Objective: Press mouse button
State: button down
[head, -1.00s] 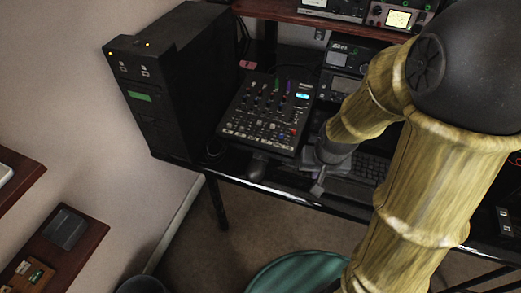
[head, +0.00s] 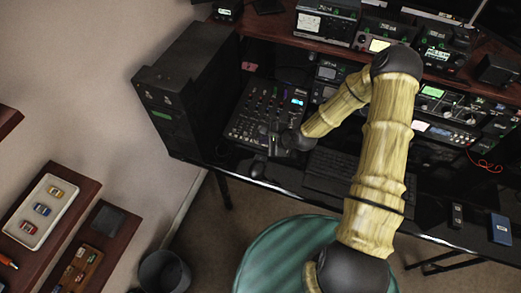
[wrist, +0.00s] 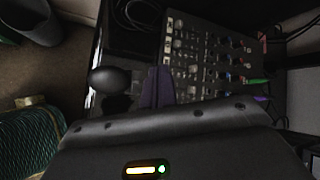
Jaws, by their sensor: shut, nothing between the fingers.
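The mouse (head: 257,170) is a small dark rounded shape near the desk's front edge, below the mixer in the head view. It also shows in the wrist view as a dark oval (wrist: 109,79). My gripper (head: 272,147) is just up and to the right of the mouse in the head view, over the mixer's lower edge. In the wrist view its dark fingers (wrist: 158,86) are together and empty, to the right of the mouse with a gap in the picture. The mouse's buttons are too dark to make out.
The mixer (head: 264,113) with its knobs lies behind the mouse. A black computer tower (head: 166,100) stands to the left. The keyboard (head: 335,173) lies to the right. A green round seat (head: 285,255) is in front of the desk. Radios fill the shelf above.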

aim_at(263, 159)
jog(key=shift+a, duration=0.1)
jog(key=shift+f, duration=0.1)
notch_tip(263, 159, down, 9)
jog(key=b, duration=0.7)
dwell(2.0)
jog(key=shift+f, duration=0.25)
jog(key=shift+f+b, duration=0.25)
jog(key=shift+b, duration=0.1)
dwell(0.7)
jog(key=shift+r+p, duration=0.6)
jog(key=shift+r, duration=0.1)
